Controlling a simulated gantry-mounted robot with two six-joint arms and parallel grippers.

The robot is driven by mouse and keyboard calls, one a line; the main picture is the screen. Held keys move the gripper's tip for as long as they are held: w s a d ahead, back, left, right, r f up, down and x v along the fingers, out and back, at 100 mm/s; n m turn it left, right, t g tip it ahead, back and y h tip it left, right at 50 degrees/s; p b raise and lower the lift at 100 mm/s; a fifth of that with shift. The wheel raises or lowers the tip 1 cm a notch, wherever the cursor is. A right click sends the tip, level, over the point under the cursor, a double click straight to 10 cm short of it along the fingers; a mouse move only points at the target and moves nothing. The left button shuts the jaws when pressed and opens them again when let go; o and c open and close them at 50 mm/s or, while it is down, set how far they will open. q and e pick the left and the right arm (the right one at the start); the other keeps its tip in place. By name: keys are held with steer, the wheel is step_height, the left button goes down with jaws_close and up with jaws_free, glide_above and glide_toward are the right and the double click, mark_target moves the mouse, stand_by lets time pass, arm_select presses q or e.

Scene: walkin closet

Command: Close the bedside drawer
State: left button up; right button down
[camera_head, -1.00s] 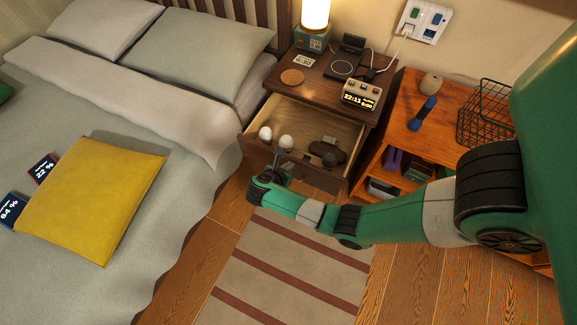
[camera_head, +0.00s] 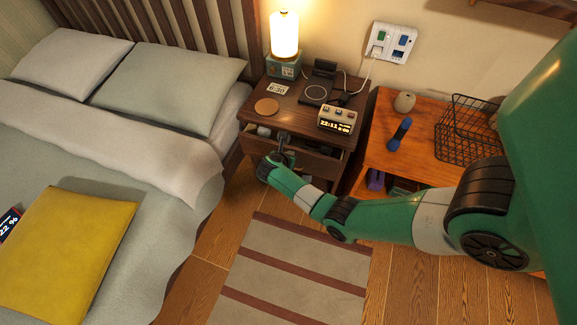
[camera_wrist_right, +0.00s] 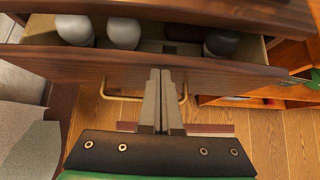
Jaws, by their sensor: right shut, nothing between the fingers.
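The bedside drawer (camera_head: 318,163) is in the dark wood nightstand (camera_head: 290,98) and is open by a narrow gap. In the right wrist view its wooden front (camera_wrist_right: 85,67) crosses the picture, with a brass handle (camera_wrist_right: 125,97) below. My right gripper (camera_head: 284,138) is shut and empty. In the right wrist view its fingertips (camera_wrist_right: 160,72) are at the front panel, apparently touching it near the middle. White rounded items (camera_wrist_right: 123,33) and a dark grey-topped item (camera_wrist_right: 221,43) lie inside the drawer. My left gripper is out of view.
The bed (camera_head: 100,150) stands at left, an orange shelf unit (camera_head: 390,165) at right. A striped rug (camera_head: 290,270) lies in front.

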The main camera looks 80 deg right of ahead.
mark_target(294, 147)
steer(key=shift+s+d, duration=0.15)
steer(key=shift+d, duration=1.45)
steer(key=shift+r, duration=0.1)
